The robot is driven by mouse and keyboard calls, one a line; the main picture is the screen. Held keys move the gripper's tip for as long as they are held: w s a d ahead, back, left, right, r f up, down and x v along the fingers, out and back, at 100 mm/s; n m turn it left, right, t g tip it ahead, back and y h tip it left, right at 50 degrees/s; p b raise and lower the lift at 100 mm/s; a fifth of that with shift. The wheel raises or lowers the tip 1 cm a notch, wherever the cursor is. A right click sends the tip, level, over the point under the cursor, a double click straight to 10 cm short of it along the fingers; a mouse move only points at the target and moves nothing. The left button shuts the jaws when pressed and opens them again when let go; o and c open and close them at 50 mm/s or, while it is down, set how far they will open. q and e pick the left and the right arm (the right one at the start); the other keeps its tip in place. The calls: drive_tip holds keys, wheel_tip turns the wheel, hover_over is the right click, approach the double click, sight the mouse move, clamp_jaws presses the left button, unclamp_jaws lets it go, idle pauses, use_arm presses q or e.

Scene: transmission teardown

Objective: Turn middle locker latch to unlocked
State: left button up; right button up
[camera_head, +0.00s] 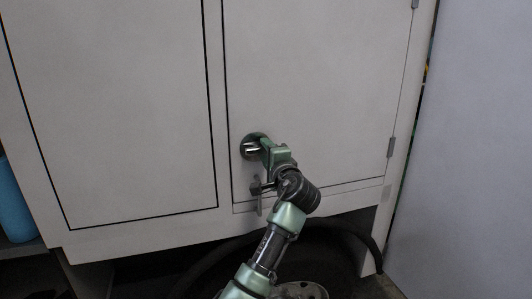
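The locker has a pale grey door (310,80) with a round metal latch (247,151) near its lower left corner. My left gripper (264,150) is at this latch and covers its right part. The gripper seems to touch the latch, but I cannot tell whether its fingers are closed on it. The latch's turn position is hard to read behind the gripper. My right gripper is not in view.
A flat grey panel (115,110) lies left of the door. Hinges (390,147) run along the door's right edge. A plain wall (470,150) stands at the right. A blue object (14,205) is at the left edge. A dark hose (365,240) curves below the locker.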

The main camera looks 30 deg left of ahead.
use_arm(q)
drive_tip(key=b+v, duration=0.4)
drive_tip(key=v, duration=0.4)
drive_tip(key=shift+a, duration=0.1)
drive_tip(key=shift+w+f, duration=0.1)
idle(0.3)
